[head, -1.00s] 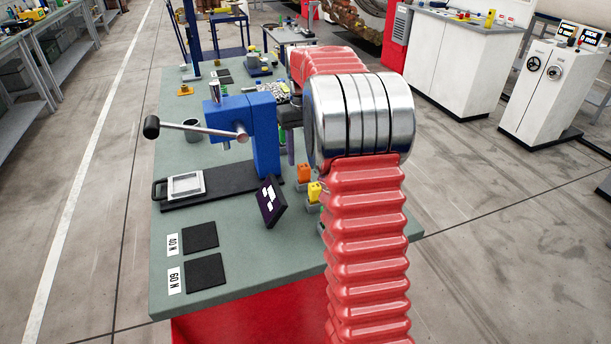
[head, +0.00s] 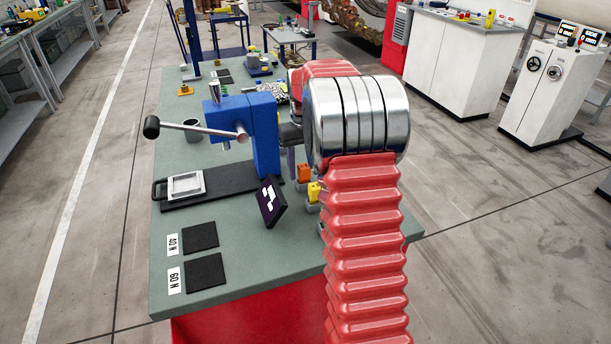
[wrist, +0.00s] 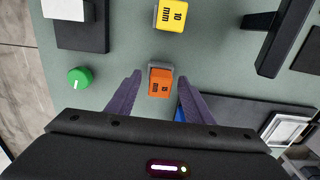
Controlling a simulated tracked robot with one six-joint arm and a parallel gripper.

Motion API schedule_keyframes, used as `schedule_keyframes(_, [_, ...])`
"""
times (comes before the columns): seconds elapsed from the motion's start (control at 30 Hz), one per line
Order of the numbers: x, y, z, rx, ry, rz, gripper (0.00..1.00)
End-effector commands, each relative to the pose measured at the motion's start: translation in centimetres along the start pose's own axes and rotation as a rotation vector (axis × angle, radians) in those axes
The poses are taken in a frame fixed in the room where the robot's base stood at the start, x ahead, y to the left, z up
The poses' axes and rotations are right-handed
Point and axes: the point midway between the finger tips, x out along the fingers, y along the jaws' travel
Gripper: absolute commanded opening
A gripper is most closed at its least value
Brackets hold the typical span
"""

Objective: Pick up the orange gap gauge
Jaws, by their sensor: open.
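The orange gap gauge (wrist: 160,84) sits on the green-grey table top in the wrist view, in a small grey holder or base. In the head view the orange gauge (head: 304,173) stands to the right of the blue press, just behind the yellow gauge. My gripper (wrist: 158,81) is open in the wrist view, with one purple finger on each side of the orange gauge. I cannot tell whether the fingers touch it. In the head view my arm hides most of the gripper.
A yellow gauge marked 10 mm (wrist: 170,15) is close by. A green knob (wrist: 79,78) lies to the left. The blue press (head: 262,132) stands beside the gauges. A dark panel with a white symbol (head: 269,201) stands in front. Two black pads (head: 201,237) lie at the front left.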

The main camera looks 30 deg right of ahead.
Motion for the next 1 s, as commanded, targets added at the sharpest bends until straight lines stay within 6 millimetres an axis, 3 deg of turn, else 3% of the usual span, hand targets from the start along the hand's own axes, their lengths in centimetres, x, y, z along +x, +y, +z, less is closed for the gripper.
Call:
schedule_keyframes(0.27, [-0.03,0.01,0.0,0.0,0.0,0.0,0.46])
schedule_keyframes(0.8, [-0.03,0.02,0.0,0.0,0.0,0.0,0.08])
schedule_keyframes(1.0, [-0.08,0.03,-0.01,0.0,0.001,0.0,0.07])
